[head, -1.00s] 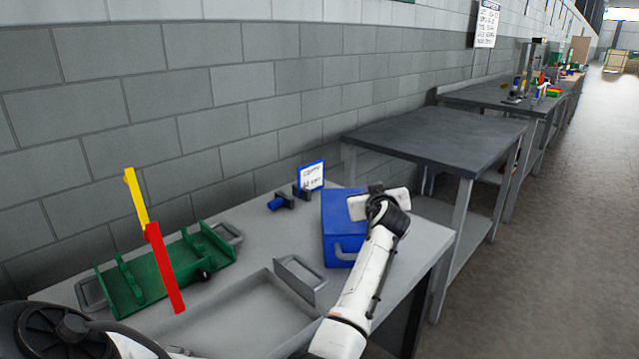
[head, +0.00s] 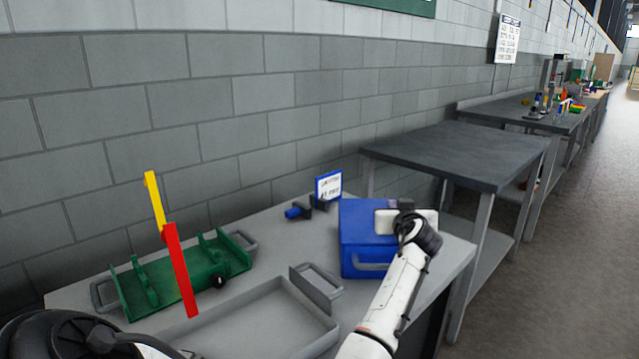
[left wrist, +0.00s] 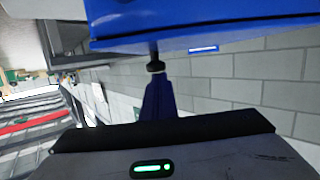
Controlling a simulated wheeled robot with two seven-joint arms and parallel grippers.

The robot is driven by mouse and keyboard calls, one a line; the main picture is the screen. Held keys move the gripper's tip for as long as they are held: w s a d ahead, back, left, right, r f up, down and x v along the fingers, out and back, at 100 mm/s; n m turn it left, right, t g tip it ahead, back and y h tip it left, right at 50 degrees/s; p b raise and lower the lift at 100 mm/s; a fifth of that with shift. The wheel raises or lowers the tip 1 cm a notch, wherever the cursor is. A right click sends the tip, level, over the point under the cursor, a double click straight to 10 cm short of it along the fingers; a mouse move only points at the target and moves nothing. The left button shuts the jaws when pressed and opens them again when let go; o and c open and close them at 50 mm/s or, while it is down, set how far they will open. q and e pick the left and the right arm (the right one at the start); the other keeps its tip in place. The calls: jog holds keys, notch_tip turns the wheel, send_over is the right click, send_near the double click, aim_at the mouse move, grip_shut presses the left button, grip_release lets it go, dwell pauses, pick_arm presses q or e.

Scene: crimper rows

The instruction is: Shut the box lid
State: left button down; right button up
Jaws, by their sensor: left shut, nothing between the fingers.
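The blue box (head: 362,222) stands at the right part of the near bench, with a handle on its front. Its top looks flat and I see no raised lid panel, but my gripper hides the right part. My left gripper (head: 402,205) is over the right side of the box top, shut and empty. In the left wrist view its fingers (left wrist: 155,67) are together near the edge of the blue box surface (left wrist: 225,22). I cannot tell whether they touch it. My right gripper is not in view.
A green tray (head: 185,277) with a red and yellow upright bar (head: 180,270) stands at the left. A grey tray (head: 265,318) lies in front. A small sign (head: 329,186) and a blue-black tool (head: 297,212) are behind the box. An empty dark table (head: 455,152) stands beyond.

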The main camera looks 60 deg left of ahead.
pick_arm(q)
jog(key=r+p, duration=0.1)
jog(key=r, duration=0.1)
jog(key=r+p, duration=0.2)
jog(key=shift+s+d+r, duration=0.1)
jog(key=shift+s+r, duration=0.1)
jog(key=shift+r, duration=0.2)
jog(key=v, duration=0.9)
jog(key=shift+s+d+f+b, duration=0.25)
jog(key=shift+f+b, duration=0.1)
jog(key=shift+b, duration=0.05)
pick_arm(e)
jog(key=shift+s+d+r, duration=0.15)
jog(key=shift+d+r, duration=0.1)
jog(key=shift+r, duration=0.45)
